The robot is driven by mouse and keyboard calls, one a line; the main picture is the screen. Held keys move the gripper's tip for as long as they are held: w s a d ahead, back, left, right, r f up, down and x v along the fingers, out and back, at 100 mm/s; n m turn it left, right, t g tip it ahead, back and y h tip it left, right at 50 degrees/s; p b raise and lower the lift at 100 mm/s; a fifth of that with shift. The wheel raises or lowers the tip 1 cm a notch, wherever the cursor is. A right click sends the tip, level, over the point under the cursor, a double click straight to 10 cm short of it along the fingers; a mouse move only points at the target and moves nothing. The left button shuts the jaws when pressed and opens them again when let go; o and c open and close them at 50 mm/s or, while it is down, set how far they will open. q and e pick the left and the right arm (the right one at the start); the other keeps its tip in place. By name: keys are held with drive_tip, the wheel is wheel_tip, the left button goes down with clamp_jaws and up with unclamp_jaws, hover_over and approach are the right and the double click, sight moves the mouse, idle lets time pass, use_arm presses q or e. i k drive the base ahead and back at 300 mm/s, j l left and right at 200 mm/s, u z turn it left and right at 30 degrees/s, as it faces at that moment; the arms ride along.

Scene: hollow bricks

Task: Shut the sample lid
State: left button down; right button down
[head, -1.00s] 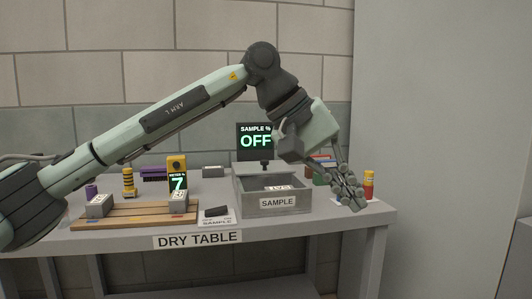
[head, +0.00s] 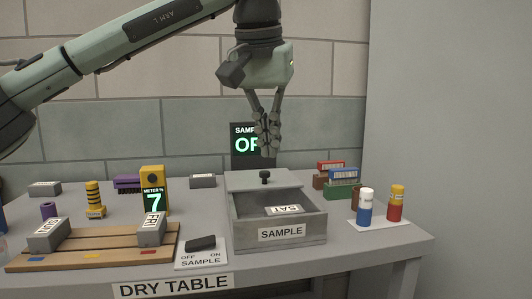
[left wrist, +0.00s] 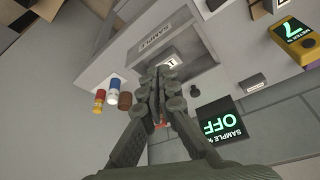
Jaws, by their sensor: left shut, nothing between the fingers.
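The grey sample box (head: 318,224) stands open on the dry table, with a brick marked SAT (head: 284,210) inside. Its grey lid (head: 240,182) lies back at the far end of the box, leaving the front part uncovered. A black knob (head: 265,176) stands up from the lid. My left gripper (head: 268,150) is shut and empty, pointing down above and apart from the knob. My right gripper is not in view.
The SAMPLE % display (head: 238,158) behind the box reads OFF in the left wrist view. A switch plate (head: 201,258) and a plank (head: 90,262) with bricks lie left. Blue-white (head: 365,208) and red-yellow (head: 396,205) cylinders stand right. A yellow meter (head: 152,175) reads 7.

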sight(280, 178)
drive_tip(key=i, duration=0.85)
